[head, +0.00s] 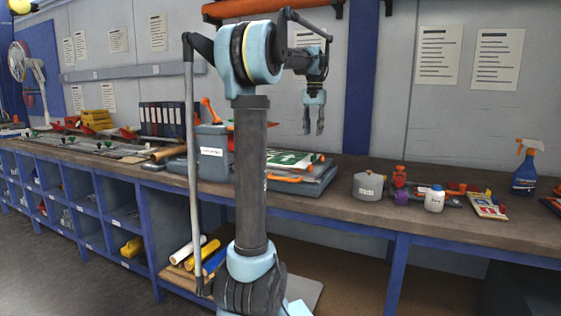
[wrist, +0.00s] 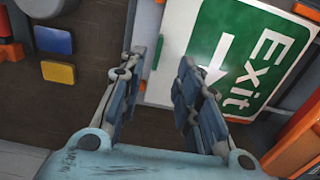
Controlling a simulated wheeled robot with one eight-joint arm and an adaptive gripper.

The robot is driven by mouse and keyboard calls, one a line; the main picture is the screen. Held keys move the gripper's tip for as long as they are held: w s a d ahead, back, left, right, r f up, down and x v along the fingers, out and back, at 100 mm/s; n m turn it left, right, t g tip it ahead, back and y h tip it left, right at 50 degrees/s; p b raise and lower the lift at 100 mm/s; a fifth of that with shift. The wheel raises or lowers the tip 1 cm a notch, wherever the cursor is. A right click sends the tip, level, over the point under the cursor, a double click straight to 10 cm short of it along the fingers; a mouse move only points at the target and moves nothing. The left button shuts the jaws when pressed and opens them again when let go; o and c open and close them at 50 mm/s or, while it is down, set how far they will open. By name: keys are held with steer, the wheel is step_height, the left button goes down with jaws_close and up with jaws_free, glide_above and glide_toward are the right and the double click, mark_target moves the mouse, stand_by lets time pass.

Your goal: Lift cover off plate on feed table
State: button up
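A green and white exit sign plate (head: 292,159) lies on a flat grey case (head: 312,180) on the workbench. The plate also shows in the wrist view (wrist: 225,45), with a white arrow and the word Exit. I cannot make out a separate cover on it. My gripper (head: 314,120) hangs above the bench, pointing down, with its fingers apart and nothing between them. In the wrist view my gripper (wrist: 158,90) is over the plate's left edge, and its right finger hides part of the plate.
A grey toolbox (head: 213,150) stands left of the plate, partly behind my arm. A grey round pot (head: 368,186), a white jar (head: 434,199) and a blue spray bottle (head: 526,168) stand to the right. Bare bench (head: 465,228) shows along the front right.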

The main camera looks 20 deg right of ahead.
step_height(320, 180, down, 10)
steer(key=shift+w+d+f, duration=0.1)
steer(key=shift+d, duration=0.05)
stand_by(0.5)
jaws_close()
